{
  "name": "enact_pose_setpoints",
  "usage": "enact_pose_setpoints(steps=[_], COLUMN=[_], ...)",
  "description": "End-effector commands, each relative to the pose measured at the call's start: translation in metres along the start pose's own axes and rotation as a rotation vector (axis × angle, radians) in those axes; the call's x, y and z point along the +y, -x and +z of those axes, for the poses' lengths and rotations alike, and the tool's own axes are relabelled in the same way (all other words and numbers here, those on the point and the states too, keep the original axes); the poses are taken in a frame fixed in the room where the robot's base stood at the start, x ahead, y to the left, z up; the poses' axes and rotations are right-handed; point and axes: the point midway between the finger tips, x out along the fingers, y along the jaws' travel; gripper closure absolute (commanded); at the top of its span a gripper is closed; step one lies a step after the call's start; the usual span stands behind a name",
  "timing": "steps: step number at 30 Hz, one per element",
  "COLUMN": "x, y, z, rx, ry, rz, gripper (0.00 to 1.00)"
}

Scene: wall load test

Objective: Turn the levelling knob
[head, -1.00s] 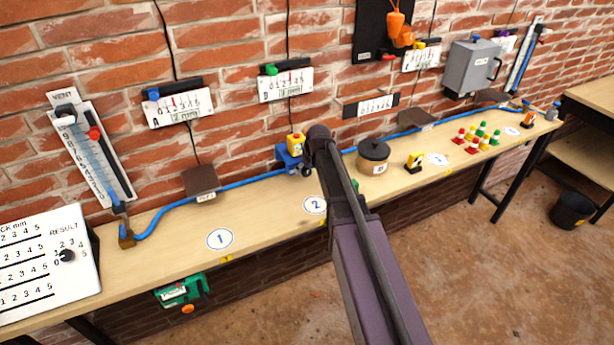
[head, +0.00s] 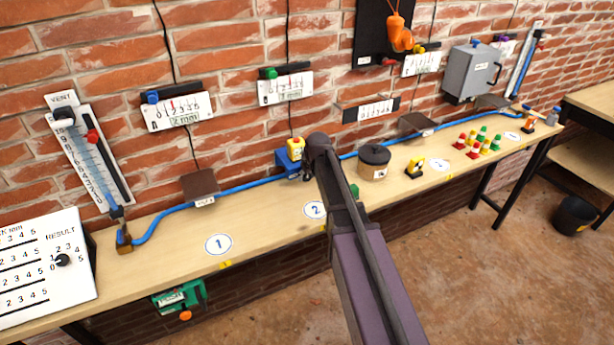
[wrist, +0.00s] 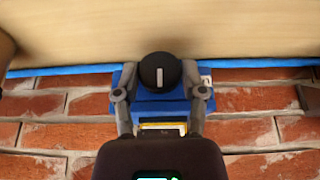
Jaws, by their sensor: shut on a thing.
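The levelling knob is a round black knob (wrist: 160,72) with a white pointer line, seen in the wrist view on the front of a blue block (wrist: 163,105). The pointer line runs straight up and down in that view. My gripper (wrist: 160,82) has one finger on each side of the knob and is shut on it. In the head view the blue block (head: 283,162) stands at the back of the bench by the wall, with a yellow part (head: 296,146) on top. My arm hides most of the knob there.
A brown pot with a dark lid (head: 373,163) stands just right of my arm. A blue hose (head: 237,188) runs along the back of the bench (head: 270,220). Several small coloured cones (head: 478,142) stand farther right. The bench front near label 1 is clear.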

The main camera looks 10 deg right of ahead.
Motion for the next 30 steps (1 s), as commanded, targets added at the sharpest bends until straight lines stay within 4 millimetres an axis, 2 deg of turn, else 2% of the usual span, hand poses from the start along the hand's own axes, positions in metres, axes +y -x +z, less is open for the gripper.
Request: enact_pose_setpoints(steps=[14,30], x=[0.0014,0.0047], y=[-0.0014,-0.0040], z=[-0.0001,0.0012], rx=[0.001,0.000], ry=[-0.031,-0.158], rz=[-0.074,-0.384], gripper=[0.94,0.94])
